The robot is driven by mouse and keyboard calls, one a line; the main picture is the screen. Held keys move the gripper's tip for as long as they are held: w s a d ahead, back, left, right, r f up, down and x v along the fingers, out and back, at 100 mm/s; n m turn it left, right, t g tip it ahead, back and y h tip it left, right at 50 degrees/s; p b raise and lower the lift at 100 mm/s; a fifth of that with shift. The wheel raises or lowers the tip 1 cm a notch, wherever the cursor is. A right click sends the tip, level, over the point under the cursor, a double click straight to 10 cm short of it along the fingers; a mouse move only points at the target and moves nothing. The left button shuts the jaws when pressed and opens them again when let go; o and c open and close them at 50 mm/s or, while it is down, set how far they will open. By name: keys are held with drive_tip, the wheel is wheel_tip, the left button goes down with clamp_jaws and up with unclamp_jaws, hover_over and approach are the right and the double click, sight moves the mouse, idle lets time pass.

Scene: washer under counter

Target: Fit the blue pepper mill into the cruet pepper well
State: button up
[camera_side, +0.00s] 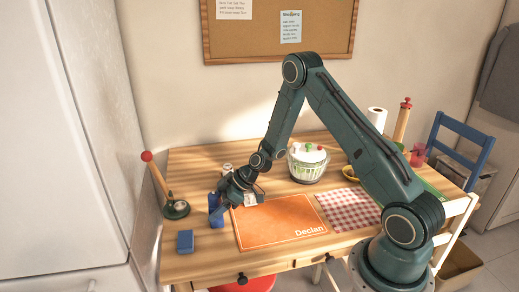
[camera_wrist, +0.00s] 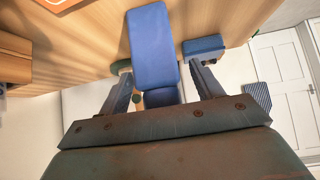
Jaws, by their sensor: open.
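A tall blue block-like body (camera_side: 214,208), which looks like the blue pepper mill, stands upright at the left of the wooden table in the side view. In the wrist view the same blue body (camera_wrist: 153,45) lies between and beyond the two fingers. My gripper (camera_side: 224,197) is open at this body, with one finger on each side in the wrist view (camera_wrist: 160,72); I cannot tell whether they touch it. A small white item (camera_side: 250,199) shows just right of my gripper, partly hidden. I cannot make out the cruet or its pepper well clearly.
A low blue block (camera_side: 185,241) lies near the front left; it also shows in the wrist view (camera_wrist: 203,47). A red-knobbed stick on a green base (camera_side: 176,209) stands at the left. An orange mat (camera_side: 280,222), a checked cloth (camera_side: 348,208) and a salad spinner (camera_side: 307,163) lie rightward.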

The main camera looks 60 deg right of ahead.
drive_tip(key=c, duration=1.2)
drive_tip(key=shift+r, duration=0.15)
wheel_tip(320, 180, up, 20)
idle(0.6)
